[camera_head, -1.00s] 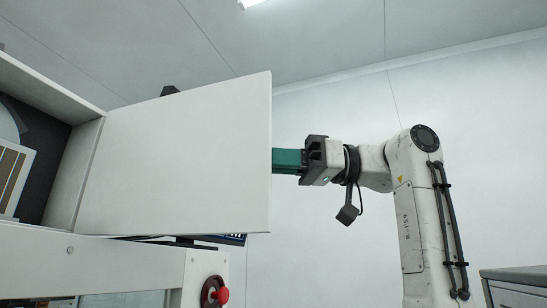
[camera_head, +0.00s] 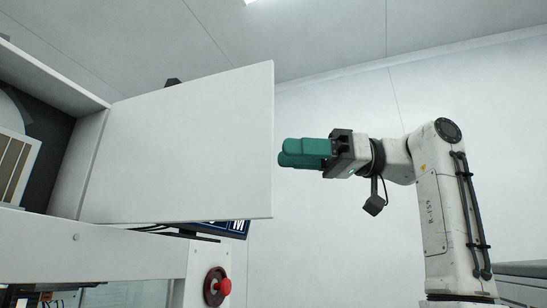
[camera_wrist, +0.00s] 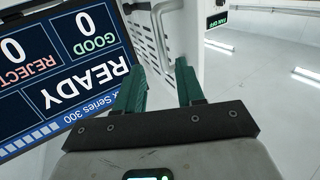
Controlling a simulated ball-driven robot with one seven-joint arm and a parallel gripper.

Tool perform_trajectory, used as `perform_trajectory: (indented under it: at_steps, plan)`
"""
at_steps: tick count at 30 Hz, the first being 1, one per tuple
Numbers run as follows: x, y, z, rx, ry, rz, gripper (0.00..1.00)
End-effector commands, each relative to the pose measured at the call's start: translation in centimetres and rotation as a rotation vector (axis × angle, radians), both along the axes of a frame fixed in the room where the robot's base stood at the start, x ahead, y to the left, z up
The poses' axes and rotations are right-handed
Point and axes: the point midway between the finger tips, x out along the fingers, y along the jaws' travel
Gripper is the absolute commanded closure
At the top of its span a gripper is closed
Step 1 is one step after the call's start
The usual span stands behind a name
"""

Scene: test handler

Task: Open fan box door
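The fan box door (camera_head: 185,145) is a white panel standing swung out from the fan box (camera_head: 52,95), whose dark inside shows at the left of the head view. My gripper (camera_head: 284,152), with teal fingers, is just right of the door's free edge, with a small gap in the picture. In the wrist view the fingers (camera_wrist: 160,66) are spread apart with nothing between them. A grey bar handle (camera_wrist: 158,28) on a white, slotted panel (camera_wrist: 140,32) shows ahead of the fingertips, apparently apart from them.
A red emergency button (camera_head: 224,287) sits on the white machine front below the door. A display reading READY (camera_wrist: 65,75) is close at the left of the wrist view. A small sign with green text (camera_wrist: 217,20) is at upper right. Open room lies right of my gripper.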

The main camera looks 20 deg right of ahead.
Motion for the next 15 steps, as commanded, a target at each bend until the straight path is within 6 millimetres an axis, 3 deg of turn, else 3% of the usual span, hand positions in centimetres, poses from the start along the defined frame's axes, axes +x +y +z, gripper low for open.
perform_trajectory:
  at_steps: [6, 15]
  plan:
    - [-1.0, -3.7, -0.1, 0.001, 0.0, 0.0, 0.62]
    - [-1.5, -5.6, 0.0, -0.001, 0.0, 0.001, 0.62]
